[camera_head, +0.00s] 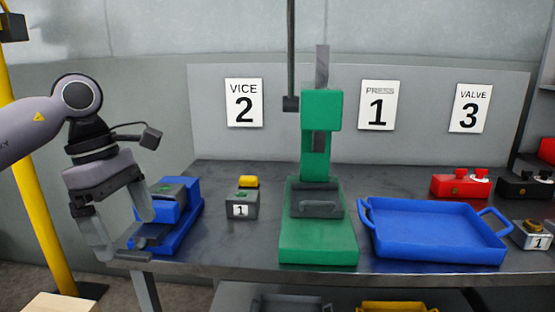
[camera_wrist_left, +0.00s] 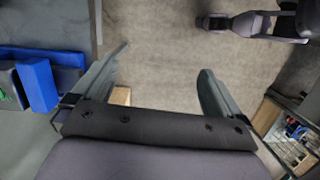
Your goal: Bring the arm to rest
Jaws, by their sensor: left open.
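My left gripper (camera_head: 126,228) hangs from the left arm at the left end of the workbench (camera_head: 240,262), fingers pointing down and apart. It is in front of the blue vice (camera_head: 187,215) and partly hides it. In the left wrist view the left gripper (camera_wrist_left: 162,65) is open, with only floor between its fingers, and the blue vice (camera_wrist_left: 38,85) lies to its left. My right gripper is not in view.
A green press (camera_head: 318,235), a grey block marked 1 (camera_head: 242,208) and a blue tray (camera_head: 435,240) stand on the bench. Red (camera_head: 459,187) and black (camera_head: 522,189) boxes sit at the right. A yellow post (camera_head: 42,205) stands at the left.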

